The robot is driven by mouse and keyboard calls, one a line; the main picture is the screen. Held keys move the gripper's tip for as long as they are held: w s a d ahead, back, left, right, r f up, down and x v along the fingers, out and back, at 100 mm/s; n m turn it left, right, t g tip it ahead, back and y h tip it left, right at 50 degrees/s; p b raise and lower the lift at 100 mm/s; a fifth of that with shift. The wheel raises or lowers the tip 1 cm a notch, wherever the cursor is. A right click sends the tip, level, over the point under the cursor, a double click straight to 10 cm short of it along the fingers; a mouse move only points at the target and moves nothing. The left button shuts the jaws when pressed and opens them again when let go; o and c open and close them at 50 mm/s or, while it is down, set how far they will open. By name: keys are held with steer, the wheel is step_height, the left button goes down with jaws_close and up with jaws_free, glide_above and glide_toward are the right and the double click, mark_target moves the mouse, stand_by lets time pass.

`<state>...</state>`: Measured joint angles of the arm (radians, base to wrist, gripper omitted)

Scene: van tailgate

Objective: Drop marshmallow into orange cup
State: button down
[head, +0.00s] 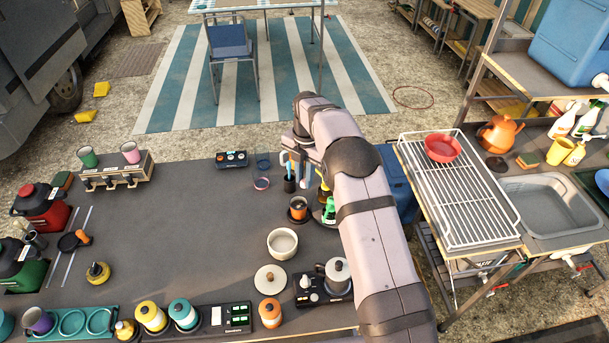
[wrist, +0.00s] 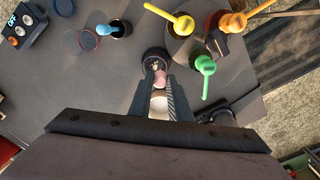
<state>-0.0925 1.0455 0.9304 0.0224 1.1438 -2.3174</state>
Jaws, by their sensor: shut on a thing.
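In the wrist view my gripper (wrist: 160,84) is shut on a small pale pink piece, which looks like the marshmallow (wrist: 160,78). In the head view my gripper (head: 298,152) hangs above the table, its fingertips not clear. A small orange cup (head: 298,213) with a dark top stands below it on the table. What looks like the same cup shows in the wrist view (wrist: 155,57), just beyond the fingertips. The marshmallow overlaps its near edge in that view, but I cannot tell the height between them.
A white bowl (head: 282,244) stands just in front of the cup. An orange canister (head: 270,313) is near the front edge. The table's middle-left is clear.

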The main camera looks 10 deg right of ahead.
mark_target(304, 184)
steer(key=shift+f+b, duration=0.8)
steer(key=shift+f, duration=0.75)
steer(key=c, duration=1.6)
jaws_free()
steer(key=shift+o, duration=0.2)
steer(key=shift+r, duration=0.1)
steer(key=shift+d+r+b, duration=0.1)
steer(key=shift+r+b, duration=1.2)
steer(key=shift+r, duration=2.3)
steer(key=shift+s, duration=0.15)
